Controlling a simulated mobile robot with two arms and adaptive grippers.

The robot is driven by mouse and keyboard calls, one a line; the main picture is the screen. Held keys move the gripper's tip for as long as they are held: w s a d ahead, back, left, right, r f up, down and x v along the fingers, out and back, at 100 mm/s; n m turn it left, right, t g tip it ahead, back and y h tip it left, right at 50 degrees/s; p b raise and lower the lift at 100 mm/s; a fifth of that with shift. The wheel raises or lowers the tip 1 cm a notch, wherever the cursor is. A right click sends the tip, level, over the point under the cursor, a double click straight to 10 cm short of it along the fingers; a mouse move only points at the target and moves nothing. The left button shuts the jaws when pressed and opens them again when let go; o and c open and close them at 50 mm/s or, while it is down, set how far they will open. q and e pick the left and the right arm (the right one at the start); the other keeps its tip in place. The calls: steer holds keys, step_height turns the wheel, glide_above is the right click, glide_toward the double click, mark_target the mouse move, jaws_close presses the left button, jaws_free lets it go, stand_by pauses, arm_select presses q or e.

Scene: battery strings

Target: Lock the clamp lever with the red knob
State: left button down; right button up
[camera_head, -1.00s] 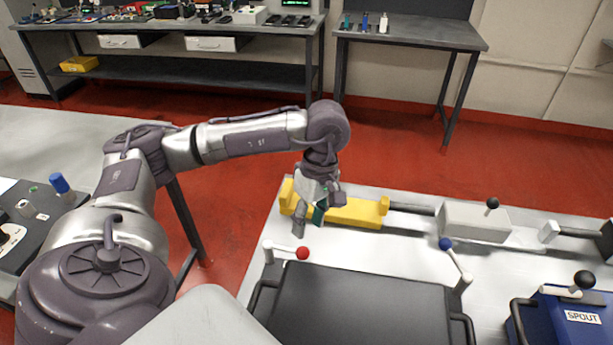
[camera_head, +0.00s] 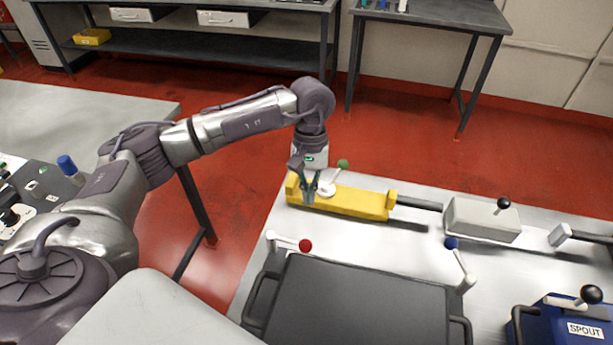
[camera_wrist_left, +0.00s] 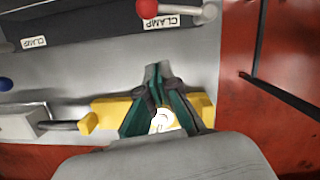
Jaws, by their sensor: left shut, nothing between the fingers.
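The clamp lever (camera_head: 283,239) is white with a red knob (camera_head: 305,246) at its right end. It stands at the far left corner of a dark flat case (camera_head: 360,305). In the left wrist view the red knob (camera_wrist_left: 147,9) is at the top edge, beside a "CLAMP" label. My left gripper (camera_head: 311,200) is over the yellow block beyond the case, apart from the knob. Its green-dark fingers are shut and empty; in the left wrist view the fingertips (camera_wrist_left: 156,70) point toward the case. My right gripper is in neither current view.
A yellow block (camera_head: 350,203) carries a white part with a green knob (camera_head: 342,164) beside my left gripper. A blue-knobbed lever (camera_head: 457,262) stands at the case's right. A grey block with a black knob (camera_head: 482,222) and a blue "SPOUT" box (camera_head: 560,325) are farther right.

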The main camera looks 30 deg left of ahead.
mark_target(305, 245)
arm_select(q)
steer(key=s+d+f+p, duration=0.2)
steer(key=s+f+p, duration=0.1)
steer(key=s+f, duration=0.1)
steer(key=shift+s+f, duration=0.2)
steer(key=shift+f, duration=0.5)
arm_select(e)
steer(key=r, duration=0.1)
steer(key=w+r, duration=0.1)
steer(key=r, duration=0.2)
steer(key=shift+w+a, duration=0.1)
steer(key=shift+w, duration=0.25)
steer(key=shift+s+f, duration=0.1)
